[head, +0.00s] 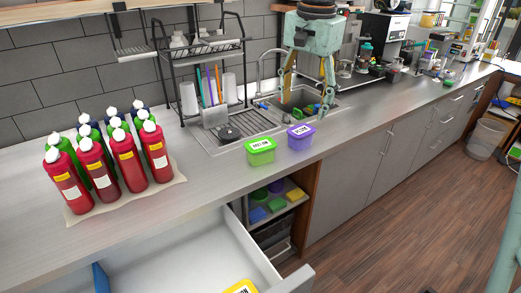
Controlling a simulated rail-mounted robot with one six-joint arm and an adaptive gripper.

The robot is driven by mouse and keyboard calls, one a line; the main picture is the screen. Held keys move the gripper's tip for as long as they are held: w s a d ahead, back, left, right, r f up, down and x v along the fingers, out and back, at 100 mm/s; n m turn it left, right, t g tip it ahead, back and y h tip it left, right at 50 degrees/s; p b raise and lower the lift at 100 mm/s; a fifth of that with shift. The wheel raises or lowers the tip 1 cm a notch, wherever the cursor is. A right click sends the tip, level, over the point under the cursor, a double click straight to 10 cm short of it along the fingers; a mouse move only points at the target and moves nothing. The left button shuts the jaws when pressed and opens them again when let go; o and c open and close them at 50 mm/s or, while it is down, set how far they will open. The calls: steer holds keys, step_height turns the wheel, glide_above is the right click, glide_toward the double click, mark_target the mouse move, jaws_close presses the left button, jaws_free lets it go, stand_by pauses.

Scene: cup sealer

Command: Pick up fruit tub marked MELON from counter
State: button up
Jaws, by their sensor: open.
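A green tub (261,156) with a white label stands upright on the counter near its front edge. The label's small print is hard to read but looks like MELON. A purple tub (300,141), also labelled, stands close to its right. My gripper (306,103) points down over the sink area, behind and above the two tubs.
An open drawer (220,250) juts out at the front, with a yellow labelled tub (242,287) partly in view. Red bottles (125,155) crowd a mat on the left. The front counter between bottles and tubs is clear.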

steer(key=w+a+f+m+p, duration=0.1)
steer(key=w+a+f+p, duration=0.15)
steer(key=w, duration=0.35)
steer(key=w+a+f+m+p, duration=0.1)
steer(key=w+a+f, duration=0.2)
steer(key=w+a, duration=0.15)
steer(key=m+g+p, duration=0.1)
steer(key=m+p, duration=0.1)
steer(key=p, duration=0.1)
glide_above(260, 144)
step_height(260, 144, down, 9)
steer(key=shift+w+r, duration=0.15)
steer(key=shift+r, duration=0.05)
steer(key=shift+f, duration=0.15)
steer(key=shift+f, duration=4.15)
steer(key=shift+d+f, duration=0.1)
steer(key=shift+f, duration=0.05)
steer(key=shift+f, duration=2.45)
steer(key=c, duration=1.1)
